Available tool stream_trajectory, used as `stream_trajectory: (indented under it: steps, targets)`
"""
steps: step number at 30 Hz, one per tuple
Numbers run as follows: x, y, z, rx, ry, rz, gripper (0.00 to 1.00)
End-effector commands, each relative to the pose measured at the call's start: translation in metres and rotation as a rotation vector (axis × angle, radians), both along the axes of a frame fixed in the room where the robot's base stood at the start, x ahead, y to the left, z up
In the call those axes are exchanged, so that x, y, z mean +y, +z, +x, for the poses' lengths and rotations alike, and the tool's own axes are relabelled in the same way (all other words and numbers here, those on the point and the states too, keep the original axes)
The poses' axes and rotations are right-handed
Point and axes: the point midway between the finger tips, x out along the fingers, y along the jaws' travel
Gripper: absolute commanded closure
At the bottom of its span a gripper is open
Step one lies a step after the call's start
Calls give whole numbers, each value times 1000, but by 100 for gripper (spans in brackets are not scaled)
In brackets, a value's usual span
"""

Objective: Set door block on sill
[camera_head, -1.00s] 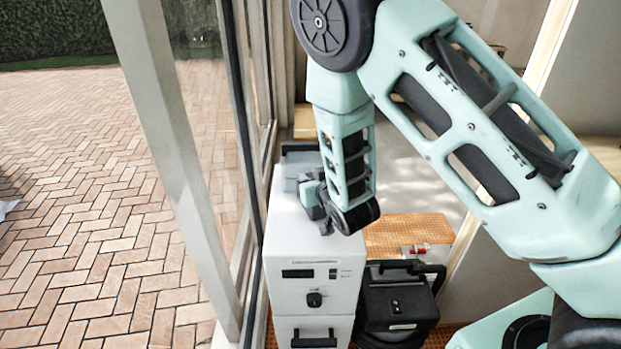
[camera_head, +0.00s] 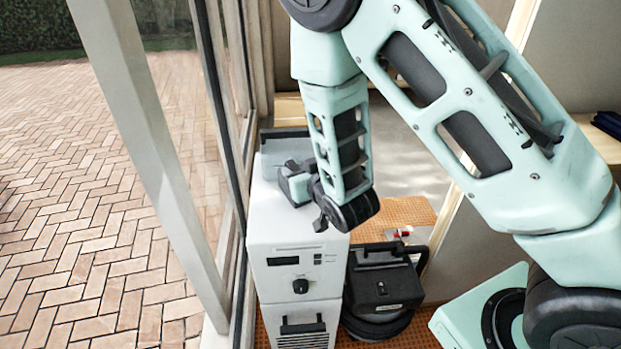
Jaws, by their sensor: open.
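My gripper (camera_head: 307,203) hangs from the arm above the top of a white boxy machine (camera_head: 284,235). Its grey fingers are apart, with nothing visible between them, though the wrist partly covers this area. I cannot make out a door block in this view. A glazed frame with a pale post (camera_head: 150,160) stands left of the machine. Its pale foot (camera_head: 214,338) meets the brick paving; I cannot tell whether this low edge is the sill.
A black canister-like machine (camera_head: 384,290) stands right of the white one on an orange perforated floor (camera_head: 408,212). A grey box (camera_head: 285,140) is behind the gripper. Dark folded items (camera_head: 607,122) lie on a shelf at right. Herringbone paving (camera_head: 80,220) outside is open.

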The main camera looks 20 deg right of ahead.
Motion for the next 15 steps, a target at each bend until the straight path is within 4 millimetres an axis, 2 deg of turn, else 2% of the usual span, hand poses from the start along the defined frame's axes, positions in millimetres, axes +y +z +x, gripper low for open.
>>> stream_trajectory:
  steps: [3, 8, 15]
  targets:
    - [-2, 10, -26, 2, 1, 0, 58]
    - [-4, 21, -47, 5, 1, -2, 58]
    - [-4, 23, -56, 3, 1, -2, 58]
